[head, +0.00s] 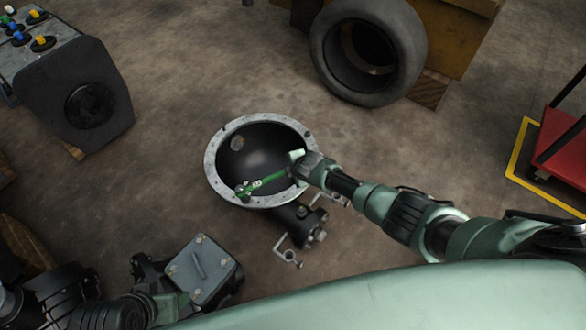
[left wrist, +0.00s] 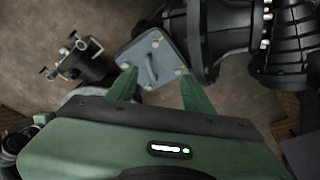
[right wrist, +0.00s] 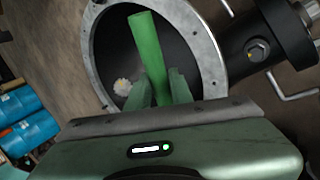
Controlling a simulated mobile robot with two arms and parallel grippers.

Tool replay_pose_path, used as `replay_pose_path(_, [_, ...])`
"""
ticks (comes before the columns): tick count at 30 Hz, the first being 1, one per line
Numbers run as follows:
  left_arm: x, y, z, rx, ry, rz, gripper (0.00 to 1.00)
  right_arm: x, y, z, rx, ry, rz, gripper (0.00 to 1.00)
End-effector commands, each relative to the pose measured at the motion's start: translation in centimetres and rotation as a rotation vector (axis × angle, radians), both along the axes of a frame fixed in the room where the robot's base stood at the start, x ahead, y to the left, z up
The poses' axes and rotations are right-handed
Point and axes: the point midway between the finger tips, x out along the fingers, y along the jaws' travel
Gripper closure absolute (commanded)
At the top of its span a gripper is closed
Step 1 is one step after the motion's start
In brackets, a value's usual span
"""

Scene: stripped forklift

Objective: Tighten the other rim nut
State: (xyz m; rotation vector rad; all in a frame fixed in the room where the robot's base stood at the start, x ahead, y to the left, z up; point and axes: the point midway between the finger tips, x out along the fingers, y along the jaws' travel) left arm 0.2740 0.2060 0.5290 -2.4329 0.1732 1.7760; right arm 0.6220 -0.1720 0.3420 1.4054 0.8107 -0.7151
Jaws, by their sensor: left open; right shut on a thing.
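The round dark housing (head: 262,150) lies open side up on the floor, with a grey rim (head: 213,172). A small dark spot, perhaps a nut, shows at the rim's upper left (head: 222,128); another is at its right (head: 307,134). My right gripper (head: 296,162) is shut on the green wrench (head: 268,181), over the housing's right side. The wrench head is at the rim's lower left; whether it sits on a nut I cannot tell. The wrench (right wrist: 148,45) also shows between the fingers in the right wrist view. My left gripper (left wrist: 158,88) is open and empty.
A grey box with a top handle (head: 203,267) stands before my left gripper. A dark pipe fitting (head: 300,225) joins the housing's lower right. A tyre (head: 335,75) leans behind, a control console (head: 75,95) stands left, and a red cart (head: 565,150) right. Floor around the housing is mostly clear.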

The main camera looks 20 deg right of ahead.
Motion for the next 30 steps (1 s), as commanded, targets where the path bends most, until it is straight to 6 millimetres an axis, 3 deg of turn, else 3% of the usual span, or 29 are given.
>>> replay_pose_path(1, [0.0,0.0,0.0,0.0,0.001,0.0,0.48,0.7,-1.4,0.6,-0.015,-0.009,-0.015,1.0])
replay_pose_path(30, [1.4,-0.3,-2.8,-0.002,0.009,-0.001,0.48,0.6,-0.5,1.9,-0.009,-0.006,-0.008,1.0])
